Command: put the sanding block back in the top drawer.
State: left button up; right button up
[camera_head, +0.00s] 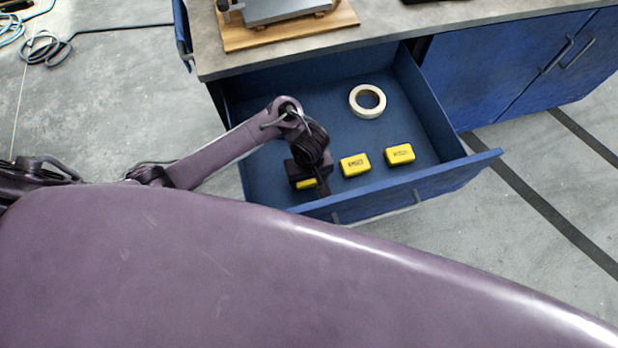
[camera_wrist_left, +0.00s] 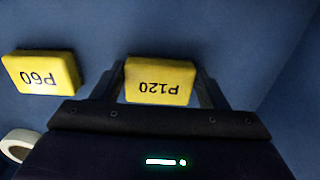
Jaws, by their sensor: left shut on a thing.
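The top drawer (camera_head: 437,117) is pulled open, a blue box under the worktop. My left gripper (camera_head: 308,180) is inside it, at its near left part. It is shut on a yellow sanding block (camera_head: 306,184), mostly hidden under the gripper in the head view. In the left wrist view this block reads P120 (camera_wrist_left: 160,82) and sits between the two fingers (camera_wrist_left: 160,88). I cannot tell whether it touches the drawer floor. My right gripper is not in view.
Two more yellow blocks lie in the drawer to the right, a nearer one (camera_head: 355,165) and a farther one (camera_head: 400,155). The left wrist view shows a P60 block (camera_wrist_left: 42,73). A tape roll (camera_head: 367,101) lies farther back. The worktop (camera_head: 400,27) overhangs the drawer's back.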

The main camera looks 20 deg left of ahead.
aim_at(309, 181)
pick_arm(q)
jog(key=shift+f, duration=0.1)
jog(key=o, duration=0.9)
jog(key=shift+o, duration=0.2)
jog(key=shift+r, duration=0.25)
notch_tip(309, 181, up, 12)
jog(key=p, duration=0.9)
jog(key=shift+p, duration=0.35)
jog(key=shift+f, duration=0.1)
